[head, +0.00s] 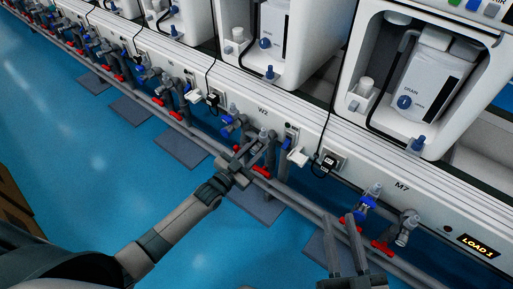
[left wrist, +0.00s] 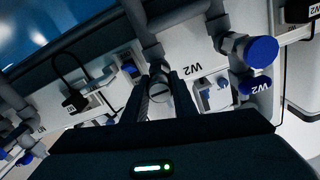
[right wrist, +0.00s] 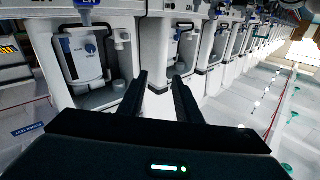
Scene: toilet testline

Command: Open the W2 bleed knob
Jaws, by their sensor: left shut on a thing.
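The W2 station is marked by a W2 label (head: 262,111) on the white panel, with a blue knob (head: 228,133) and grey fittings below it. My left gripper (head: 242,163) is at the pipework under this label. In the left wrist view its fingers are shut around a small grey metal knob (left wrist: 159,90) beside a W2 plate (left wrist: 195,70); the fingers hide part of it. A large blue W2 knob (left wrist: 261,52) stands apart to the right. My right gripper (head: 348,232) is open and empty, near the M7 pipes; its fingers also show in the right wrist view (right wrist: 158,88).
Grey horizontal pipes (head: 312,211) with red levers (head: 260,170) run along the panel. A blue M7 knob (head: 366,204) is near my right gripper. A white bracket (head: 298,157) sticks out right of W2.

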